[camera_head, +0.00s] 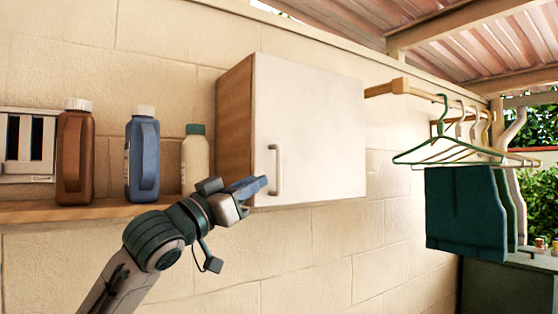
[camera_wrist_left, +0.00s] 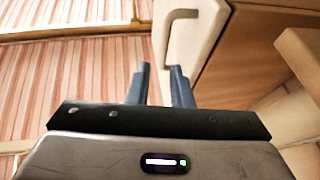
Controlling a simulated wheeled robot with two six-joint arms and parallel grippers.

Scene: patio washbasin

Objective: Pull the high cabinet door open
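The high cabinet has a closed white door (camera_head: 318,130) and brown wooden sides (camera_head: 233,125), and hangs on the wall. A grey vertical bar handle (camera_head: 275,170) sits low on the door's left side. My left gripper (camera_head: 258,187) is just left of the handle's lower part in the head view. In the left wrist view its two blue fingers (camera_wrist_left: 160,85) are apart with nothing between them. The handle (camera_wrist_left: 172,14) and white door (camera_wrist_left: 192,40) show beyond the fingertips there. I cannot tell the exact gap to the handle. My right gripper is not in view.
A wooden shelf (camera_head: 95,211) left of the cabinet holds a brown bottle (camera_head: 74,155), a blue bottle (camera_head: 142,160) and a cream bottle (camera_head: 195,160). Right of the cabinet, a rail (camera_head: 425,92) carries hangers and green cloth (camera_head: 466,210). The wall below the cabinet is bare.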

